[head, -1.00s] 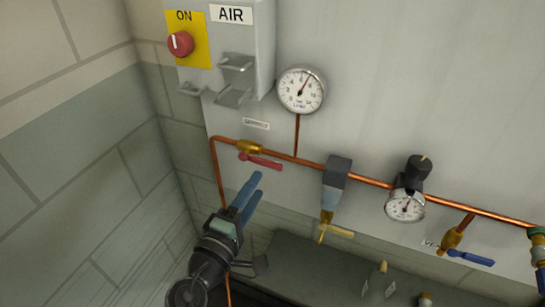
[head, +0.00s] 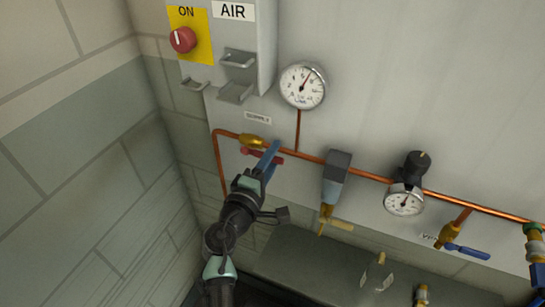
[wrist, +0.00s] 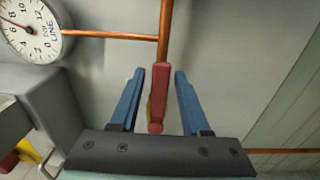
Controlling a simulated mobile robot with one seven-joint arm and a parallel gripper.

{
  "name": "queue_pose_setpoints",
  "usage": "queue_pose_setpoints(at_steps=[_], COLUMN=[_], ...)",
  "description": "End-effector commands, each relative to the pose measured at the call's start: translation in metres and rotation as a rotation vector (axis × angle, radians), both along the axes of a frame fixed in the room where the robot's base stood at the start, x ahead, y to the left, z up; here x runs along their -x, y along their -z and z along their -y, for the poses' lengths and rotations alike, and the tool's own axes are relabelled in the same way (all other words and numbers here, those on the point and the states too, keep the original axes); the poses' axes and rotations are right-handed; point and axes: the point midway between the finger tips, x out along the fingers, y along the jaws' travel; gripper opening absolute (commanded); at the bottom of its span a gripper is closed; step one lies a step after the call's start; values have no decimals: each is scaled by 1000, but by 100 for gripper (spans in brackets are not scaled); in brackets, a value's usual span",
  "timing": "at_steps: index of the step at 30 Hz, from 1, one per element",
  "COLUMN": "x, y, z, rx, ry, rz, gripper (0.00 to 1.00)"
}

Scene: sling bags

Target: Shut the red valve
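The red valve handle (head: 250,153) sits on a brass valve body (head: 252,141) on the copper pipe, below a small label. In the head view my blue-fingered gripper (head: 270,158) covers the middle of the handle. In the wrist view the red handle (wrist: 160,95) lies between the two blue fingers (wrist: 158,100), in line with the copper pipe. A gap shows on each side, so the fingers are open around it and do not appear to touch it. The brass body is mostly hidden behind the handle there.
A round gauge (head: 302,85) hangs above the pipe on the right. A filter unit (head: 336,178), a regulator with a gauge (head: 405,200) and a blue-handled valve (head: 466,250) sit further right. The AIR box (head: 237,50) with a red knob (head: 182,40) is above. A brick wall stands close on the left.

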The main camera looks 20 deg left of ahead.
Motion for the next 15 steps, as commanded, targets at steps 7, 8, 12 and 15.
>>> queue_pose_setpoints(at_steps=[7,8,12,15], x=[0,0,0,0], y=[0,0,0,0], z=[0,0,0,0], rx=[0,0,0,0], ry=[0,0,0,0], rz=[0,0,0,0], gripper=[0,0,0,0])
